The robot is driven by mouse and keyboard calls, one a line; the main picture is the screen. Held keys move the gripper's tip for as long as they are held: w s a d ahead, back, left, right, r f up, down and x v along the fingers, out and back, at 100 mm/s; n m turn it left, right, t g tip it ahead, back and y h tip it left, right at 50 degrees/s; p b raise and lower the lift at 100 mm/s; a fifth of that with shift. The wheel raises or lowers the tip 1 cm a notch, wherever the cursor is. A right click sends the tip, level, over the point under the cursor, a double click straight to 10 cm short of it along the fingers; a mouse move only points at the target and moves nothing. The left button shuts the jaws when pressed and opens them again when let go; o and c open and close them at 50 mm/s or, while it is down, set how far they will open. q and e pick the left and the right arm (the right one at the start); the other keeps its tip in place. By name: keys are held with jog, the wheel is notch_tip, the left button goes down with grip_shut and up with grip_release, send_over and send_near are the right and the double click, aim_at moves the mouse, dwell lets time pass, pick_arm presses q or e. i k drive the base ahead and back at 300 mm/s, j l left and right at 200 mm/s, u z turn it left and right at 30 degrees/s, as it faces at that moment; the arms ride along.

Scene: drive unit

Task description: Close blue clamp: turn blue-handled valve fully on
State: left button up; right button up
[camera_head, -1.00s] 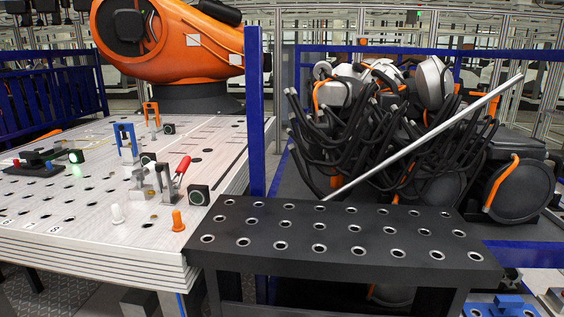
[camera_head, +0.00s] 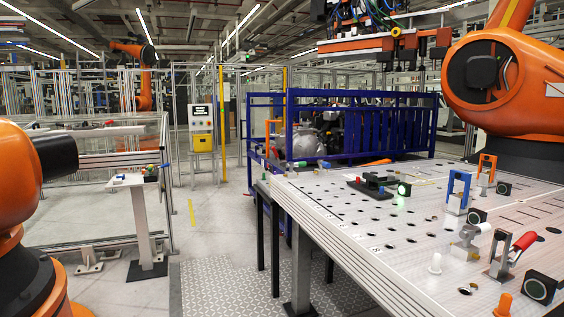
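A blue clamp (camera_head: 459,190) with an upright, arch-shaped blue frame stands on the perforated worktable (camera_head: 350,231), right of the middle of the head view. I cannot tell from this distance whether it is open or closed. No separate blue-handled valve can be made out. Neither of my grippers is in view.
An orange clamp (camera_head: 487,167) stands behind the blue one. A large orange robot arm (camera_head: 510,85) rises behind the table. Open floor (camera_head: 225,225) lies left of the table.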

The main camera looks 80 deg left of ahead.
aim_at(320, 162)
jog(key=j+u, duration=0.8)
jog(key=u, duration=0.15)
jog(key=i+j+u, duration=0.1)
jog(key=j+u, duration=0.35)
jog(key=i+j+u, duration=0.1)
jog(key=j+u, duration=0.2)
jog(key=u, duration=0.15)
jog(key=i+j+u, duration=0.1)
jog(key=i+j, duration=0.2)
jog(key=j, duration=0.2)
jog(key=i+j+u, duration=0.1)
jog(key=i+j, duration=0.2)
jog(key=j, duration=0.15)
jog(key=i+j+u, duration=0.1)
jog(key=i+j, duration=0.25)
jog(key=j, duration=0.15)
